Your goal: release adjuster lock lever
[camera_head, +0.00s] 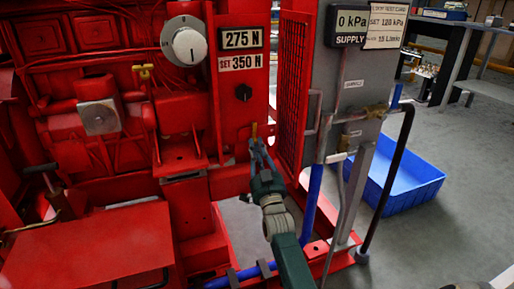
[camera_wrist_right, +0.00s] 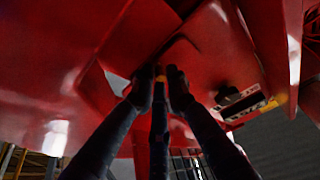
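A small yellow-tipped lever (camera_head: 254,130), which looks like the adjuster lock lever, stands low on the red panel under a black knob (camera_head: 244,92). My right gripper (camera_head: 256,145) reaches up to it from below, with its fingertips at the lever. In the right wrist view, the dark fingers (camera_wrist_right: 160,92) come close together around a small yellow piece (camera_wrist_right: 173,74). I cannot tell whether they press on it. The fingers hide part of the lever. My left gripper is not in view.
A red mesh guard (camera_head: 292,85) and a grey supply panel (camera_head: 352,95) stand just right of my right gripper. A blue pipe (camera_head: 312,200) and a black hose (camera_head: 388,185) run beside my forearm. A blue crate (camera_head: 405,190) sits on the floor at right.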

